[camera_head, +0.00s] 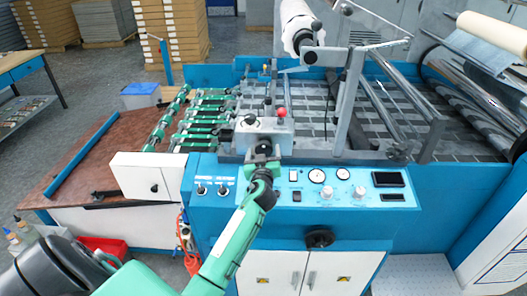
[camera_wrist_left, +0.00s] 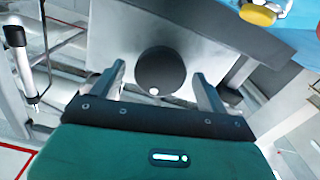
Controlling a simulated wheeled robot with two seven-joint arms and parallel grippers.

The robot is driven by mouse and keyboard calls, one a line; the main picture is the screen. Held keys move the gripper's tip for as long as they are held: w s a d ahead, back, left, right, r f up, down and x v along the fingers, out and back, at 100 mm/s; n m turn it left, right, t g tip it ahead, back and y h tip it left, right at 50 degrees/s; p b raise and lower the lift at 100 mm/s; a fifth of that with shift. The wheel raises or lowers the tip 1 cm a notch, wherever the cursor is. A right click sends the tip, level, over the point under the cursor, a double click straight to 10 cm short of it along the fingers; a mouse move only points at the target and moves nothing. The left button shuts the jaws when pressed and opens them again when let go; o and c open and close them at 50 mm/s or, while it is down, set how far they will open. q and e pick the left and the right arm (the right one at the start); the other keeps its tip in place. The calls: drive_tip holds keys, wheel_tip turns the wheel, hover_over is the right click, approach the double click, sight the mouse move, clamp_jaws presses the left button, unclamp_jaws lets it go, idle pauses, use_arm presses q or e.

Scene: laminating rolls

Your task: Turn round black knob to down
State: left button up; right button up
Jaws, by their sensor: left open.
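The round black knob (camera_wrist_left: 160,68) sits on a pale grey box face in the left wrist view. A white dot shows on its rim, at the lower edge in that view. My left gripper (camera_wrist_left: 158,72) is open, with one finger on each side of the knob and a visible gap to both. In the head view my left gripper (camera_head: 263,150) is at the front of the grey box (camera_head: 283,138) on the machine. The gripper hides that part of the box front, and I cannot make out the knob there. My right gripper is not in view.
Below is a blue control panel with gauges (camera_head: 316,176), and a black handwheel (camera_head: 319,238) is lower down. Green-barred feed rails (camera_head: 200,125) lie to the left. A metal frame (camera_head: 345,110) rises on the right.

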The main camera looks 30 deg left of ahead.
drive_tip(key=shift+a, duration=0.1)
use_arm(q)
drive_tip(key=c, duration=1)
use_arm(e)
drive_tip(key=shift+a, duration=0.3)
